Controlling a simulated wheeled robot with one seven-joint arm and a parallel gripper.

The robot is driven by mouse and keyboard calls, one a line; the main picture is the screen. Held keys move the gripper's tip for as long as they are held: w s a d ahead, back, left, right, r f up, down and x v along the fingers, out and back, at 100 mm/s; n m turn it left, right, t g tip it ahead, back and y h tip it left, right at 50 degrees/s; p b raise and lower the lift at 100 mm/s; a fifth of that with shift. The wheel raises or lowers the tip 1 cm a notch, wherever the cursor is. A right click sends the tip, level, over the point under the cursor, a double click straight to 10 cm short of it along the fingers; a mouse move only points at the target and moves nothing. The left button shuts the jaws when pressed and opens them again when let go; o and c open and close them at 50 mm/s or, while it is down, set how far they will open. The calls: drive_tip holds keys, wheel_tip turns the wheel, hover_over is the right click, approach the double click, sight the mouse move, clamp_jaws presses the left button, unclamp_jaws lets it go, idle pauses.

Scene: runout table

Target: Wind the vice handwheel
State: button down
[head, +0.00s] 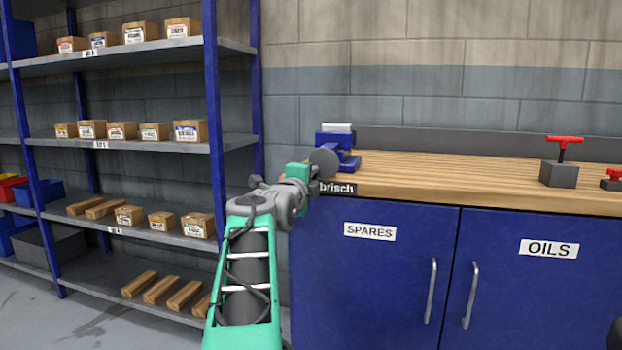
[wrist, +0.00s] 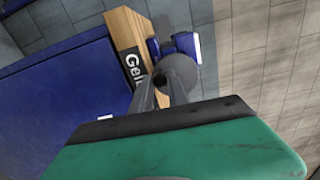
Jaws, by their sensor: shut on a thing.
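The blue vice (head: 334,140) stands at the left end of the wooden bench top; it also shows in the wrist view (wrist: 186,43). Its round grey handwheel (head: 324,161) faces my side, at the bench's front edge. In the wrist view the handwheel (wrist: 182,74) lies right at my fingertips. My gripper (wrist: 162,84) is shut on the handwheel, at its near side. The exact contact is too small to make out. In the head view my green gripper (head: 298,174) is just left of the wheel, and its fingers are mostly hidden.
The bench top (head: 440,175) is clear between the vice and a grey block with a red T-handle (head: 563,160). Blue cupboard doors (head: 380,270) are below. A blue-framed shelf (head: 130,145) with cartons stands left of my arm. A block wall is behind.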

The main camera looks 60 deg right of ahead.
drive_tip(key=n, duration=0.3)
drive_tip(key=shift+s+f, duration=0.25)
drive_tip(key=shift+s, duration=0.15)
drive_tip(key=shift+n, duration=0.3)
drive_tip(key=n, duration=0.1)
drive_tip(key=s+n, duration=0.1)
drive_tip(key=n, duration=0.1)
drive_tip(key=shift+d, duration=0.1)
drive_tip(key=n, duration=0.3)
drive_tip(key=shift+s+d+n, duration=0.1)
drive_tip(key=shift+s+n, duration=0.3)
